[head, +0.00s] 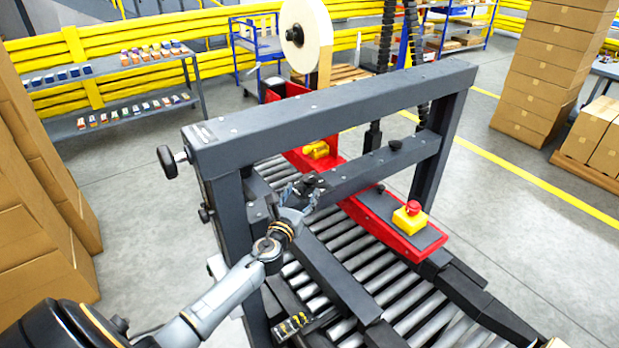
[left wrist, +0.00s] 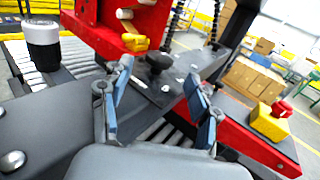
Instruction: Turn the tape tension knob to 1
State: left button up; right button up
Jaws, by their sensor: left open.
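A black round-topped knob (left wrist: 160,62) stands on the dark grey crossbar in the left wrist view, beyond and between my fingertips. I take it for the tape tension knob; its setting and any number marks cannot be read. My left gripper (head: 306,190) is open over the left part of the lower crossbar (head: 352,172) in the head view. Its two blue-padded fingers also show in the left wrist view (left wrist: 158,100), spread apart with nothing between them. In the head view the knob is hard to tell from the dark fingers. My right gripper is not in view.
The upper frame beam (head: 330,105) runs above the crossbar. A side hand knob (head: 172,155) sticks out left. A red emergency button on a yellow box (head: 410,215) stands right. Rollers (head: 380,280) lie below. A tape roll (head: 305,35) stands behind.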

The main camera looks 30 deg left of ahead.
aim_at(307, 183)
pick_arm(q)
jog(key=x, duration=0.6)
jog(key=shift+b, duration=0.3)
jog(key=shift+w+a, duration=0.15)
jog(key=shift+w, duration=0.4)
jog(key=c, duration=1.1)
jog(key=shift+c, duration=0.2)
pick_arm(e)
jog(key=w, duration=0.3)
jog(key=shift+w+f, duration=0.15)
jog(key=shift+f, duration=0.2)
